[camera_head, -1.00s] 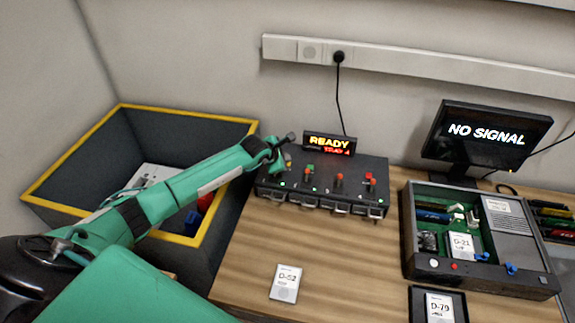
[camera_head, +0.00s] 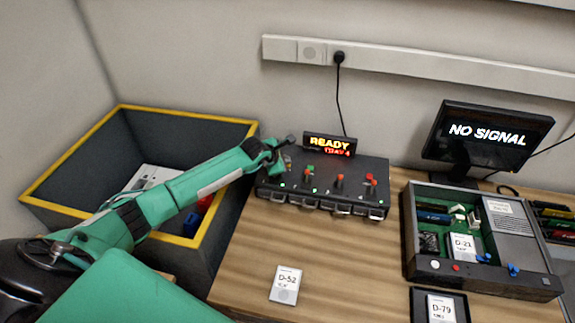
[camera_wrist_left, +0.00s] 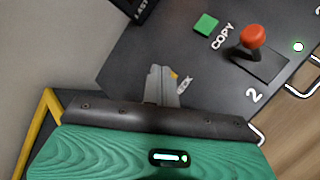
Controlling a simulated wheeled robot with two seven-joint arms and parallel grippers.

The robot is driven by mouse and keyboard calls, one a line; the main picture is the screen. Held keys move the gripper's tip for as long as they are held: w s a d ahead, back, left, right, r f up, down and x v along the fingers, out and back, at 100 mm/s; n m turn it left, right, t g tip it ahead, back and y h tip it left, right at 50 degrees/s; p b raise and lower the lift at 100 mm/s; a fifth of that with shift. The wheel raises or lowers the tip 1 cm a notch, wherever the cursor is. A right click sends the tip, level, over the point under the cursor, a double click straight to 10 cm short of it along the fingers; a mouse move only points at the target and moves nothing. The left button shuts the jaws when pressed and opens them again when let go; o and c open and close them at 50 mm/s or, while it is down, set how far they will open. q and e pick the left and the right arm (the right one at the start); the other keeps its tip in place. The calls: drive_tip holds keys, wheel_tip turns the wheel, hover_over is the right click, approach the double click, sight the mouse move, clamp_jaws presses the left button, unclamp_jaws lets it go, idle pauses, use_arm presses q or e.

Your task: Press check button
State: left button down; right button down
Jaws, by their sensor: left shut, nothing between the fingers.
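The dark drive box (camera_head: 325,178) stands at the back left of the table, with levers, a green button and a small lit display reading READY TRAY 4 (camera_head: 329,145). My left gripper (camera_wrist_left: 160,78) is shut and empty in the left wrist view, its fingertips at the box's top face. A sliver of a yellow check button (camera_wrist_left: 174,75) shows right beside the fingertips, which hide the rest of it and part of its label. I cannot tell if they touch. In the head view my left gripper (camera_head: 280,158) is over the box's left end. My right gripper is out of view.
A green COPY button (camera_wrist_left: 206,24) and a red-knobbed lever (camera_wrist_left: 253,37) are close by. A yellow-rimmed bin (camera_head: 107,115) stands left of the table. A NO SIGNAL monitor (camera_head: 487,134) and an open case (camera_head: 420,264) are at the right. Card D-52 (camera_head: 286,285) lies in front.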

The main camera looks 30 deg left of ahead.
use_arm(q)
drive_tip(key=shift+f, duration=0.15)
idle(0.4)
drive_tip(key=shift+r, duration=0.8)
drive_tip(key=shift+r, duration=0.1)
drive_tip(key=shift+r+p, duration=1.35)
drive_tip(key=shift+r, duration=1.1)
drive_tip(key=shift+f, duration=0.1)
